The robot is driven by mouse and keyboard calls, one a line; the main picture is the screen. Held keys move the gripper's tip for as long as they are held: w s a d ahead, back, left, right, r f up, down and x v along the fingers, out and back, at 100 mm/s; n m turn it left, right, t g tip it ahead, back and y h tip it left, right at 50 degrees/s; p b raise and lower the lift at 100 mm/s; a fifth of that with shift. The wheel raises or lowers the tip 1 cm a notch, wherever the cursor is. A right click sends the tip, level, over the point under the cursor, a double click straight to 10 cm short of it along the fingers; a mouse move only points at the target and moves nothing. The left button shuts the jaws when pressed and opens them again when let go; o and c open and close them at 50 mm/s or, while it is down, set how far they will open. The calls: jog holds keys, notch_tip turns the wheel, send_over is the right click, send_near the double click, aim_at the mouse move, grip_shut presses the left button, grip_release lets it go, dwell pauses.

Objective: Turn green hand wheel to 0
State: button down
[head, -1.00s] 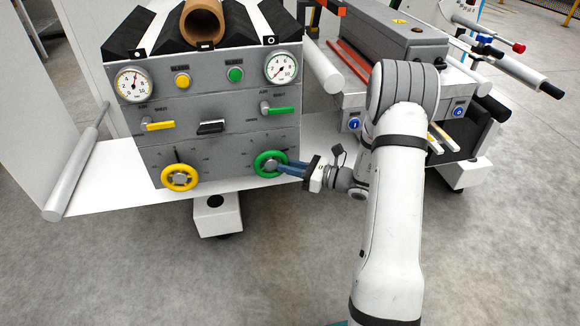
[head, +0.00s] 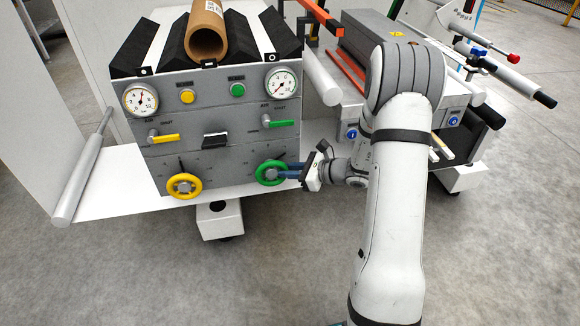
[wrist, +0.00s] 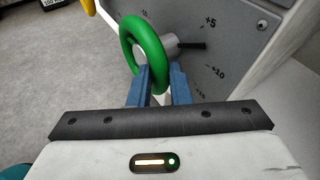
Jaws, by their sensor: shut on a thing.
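The green hand wheel (head: 270,162) is at the lower right of the grey panel (head: 222,160). My gripper (head: 284,174) reaches it from the right, with its blue fingers on the rim. In the wrist view, the green rim (wrist: 151,55) passes between the two fingers (wrist: 159,86), which are shut on it. A dark pointer (wrist: 191,45) at the hub points between the +5 (wrist: 209,22) and +10 (wrist: 215,72) marks. The 0 mark cannot be read clearly.
A yellow hand wheel (head: 184,197) sits left on the same panel. Above are a yellow lever (head: 166,138), a green lever (head: 283,124) and two gauges. A cardboard tube (head: 206,32) lies on top. A machine with rollers (head: 321,80) stands close on the right.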

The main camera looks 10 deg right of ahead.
aim_at(278, 163)
jog(key=r+n+h, duration=0.1)
jog(key=h, duration=0.1)
jog(key=a+r+n+g+h+p, duration=0.1)
jog(key=h, duration=0.1)
jog(key=shift+a+r+h, duration=0.1)
jog(key=shift+r+h, duration=0.1)
jog(key=shift+h, duration=0.1)
jog(key=h, duration=0.1)
jog(key=a+r+n+h, duration=0.1)
jog(key=shift+h, duration=0.4)
jog(key=shift+a+r+n+h, duration=0.15)
jog(key=shift+a+n+h, duration=0.3)
jog(key=shift+h, duration=0.65)
jog(key=shift+g, duration=0.3)
jog(key=c, duration=1.3)
grip_release()
jog(key=shift+c, duration=0.2)
jog(key=shift+p, duration=0.3)
